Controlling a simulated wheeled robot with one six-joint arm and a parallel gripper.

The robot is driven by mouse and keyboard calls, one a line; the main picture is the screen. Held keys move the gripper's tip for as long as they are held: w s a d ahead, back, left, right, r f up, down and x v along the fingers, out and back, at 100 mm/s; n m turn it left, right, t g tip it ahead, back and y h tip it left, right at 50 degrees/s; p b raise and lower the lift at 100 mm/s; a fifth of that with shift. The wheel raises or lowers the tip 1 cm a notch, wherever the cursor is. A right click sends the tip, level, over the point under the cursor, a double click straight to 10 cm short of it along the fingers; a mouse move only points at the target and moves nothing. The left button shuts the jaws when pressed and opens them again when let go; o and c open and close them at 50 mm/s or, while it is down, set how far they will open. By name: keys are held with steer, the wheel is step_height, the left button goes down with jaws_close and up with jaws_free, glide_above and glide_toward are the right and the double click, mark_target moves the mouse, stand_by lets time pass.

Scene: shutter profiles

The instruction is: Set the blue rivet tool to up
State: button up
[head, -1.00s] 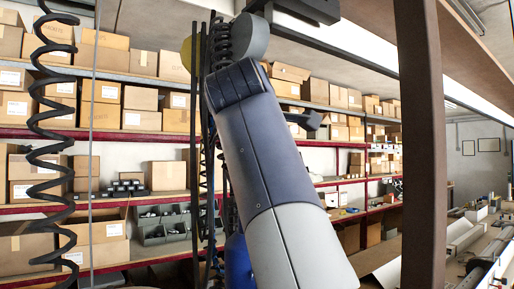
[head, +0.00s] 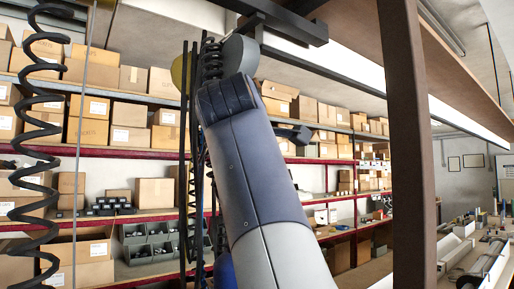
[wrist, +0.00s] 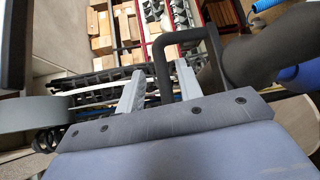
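In the head view my arm fills the middle, and my gripper's fingertips are hidden there. A blue piece (head: 225,270), perhaps the blue rivet tool, shows at the bottom edge, mostly hidden behind the arm. In the wrist view my gripper (wrist: 158,82) has its two grey fingers apart. A dark bent bar (wrist: 163,65) rises between them and turns right at its top; I cannot tell whether it touches a finger. A thick dark body (wrist: 270,48) with a blue part (wrist: 302,74) lies to the right of the fingers. I cannot tell whether the bar belongs to the tool.
A brown post (head: 405,150) stands right of my arm. A black coiled hose (head: 40,120) hangs at the left; dark cables (head: 190,150) hang beside the arm. Shelves with cardboard boxes (head: 155,192) line the back. A bench with rolls (head: 490,262) is at the lower right.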

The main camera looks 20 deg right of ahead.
steer(key=shift+a, duration=0.1)
steer(key=v, duration=1)
steer(key=shift+s+a+b, duration=0.2)
steer(key=shift+s+b, duration=0.1)
steer(key=shift+b, duration=0.15)
steer(key=shift+w+d, duration=0.1)
steer(key=shift+p+x, duration=0.45)
steer(key=shift+x, duration=4.9)
steer(key=shift+f, duration=0.1)
